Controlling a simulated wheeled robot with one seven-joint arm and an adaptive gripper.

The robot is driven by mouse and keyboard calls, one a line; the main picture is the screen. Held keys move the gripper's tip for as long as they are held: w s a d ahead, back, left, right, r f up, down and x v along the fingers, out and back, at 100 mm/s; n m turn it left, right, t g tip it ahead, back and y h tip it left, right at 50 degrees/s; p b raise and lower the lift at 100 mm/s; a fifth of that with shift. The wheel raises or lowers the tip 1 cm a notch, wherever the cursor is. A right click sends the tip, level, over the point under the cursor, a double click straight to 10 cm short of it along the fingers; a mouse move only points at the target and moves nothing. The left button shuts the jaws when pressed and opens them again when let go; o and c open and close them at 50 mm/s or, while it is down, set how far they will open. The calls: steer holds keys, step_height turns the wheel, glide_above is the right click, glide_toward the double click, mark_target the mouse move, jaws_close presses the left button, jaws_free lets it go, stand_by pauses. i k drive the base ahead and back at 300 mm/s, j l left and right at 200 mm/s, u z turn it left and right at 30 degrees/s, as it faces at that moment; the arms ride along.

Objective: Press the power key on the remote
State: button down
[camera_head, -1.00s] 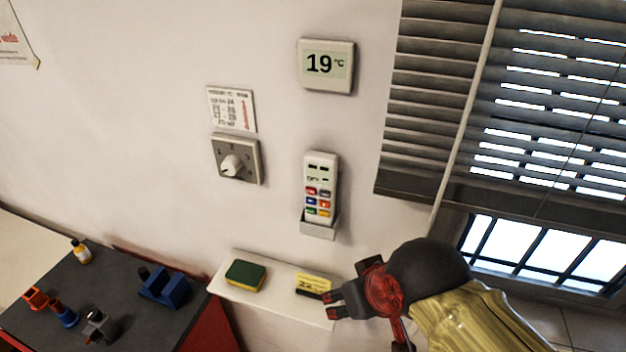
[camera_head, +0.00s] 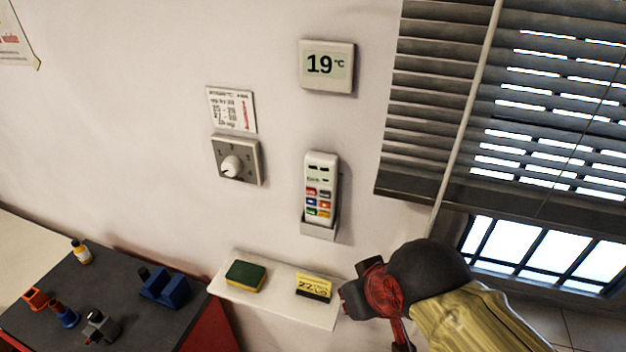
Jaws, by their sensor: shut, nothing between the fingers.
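The white remote (camera_head: 320,182) stands upright in a grey wall holder (camera_head: 318,231) in the middle of the view. It has dark keys near the top and rows of coloured keys below. I cannot tell which key is the power key. My gripper (camera_head: 344,301) is shut and empty, below and to the right of the remote, at the right end of the shelf. It is apart from the remote. The thermostat display (camera_head: 327,66) above reads 19 °C.
A white shelf (camera_head: 232,291) below holds a green and yellow sponge (camera_head: 246,275) and a yellow-black block (camera_head: 313,287). A dial (camera_head: 236,162) and a paper (camera_head: 232,109) are left of the remote. Blinds (camera_head: 450,120) hang right. A dark table (camera_head: 125,320) with small items is lower left.

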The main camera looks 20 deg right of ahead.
mark_target(312, 192)
steer(key=k+j, duration=0.2)
steer(key=k, duration=0.25)
steer(key=k+j, duration=0.2)
steer(key=k, duration=0.3)
steer(key=z, duration=0.05)
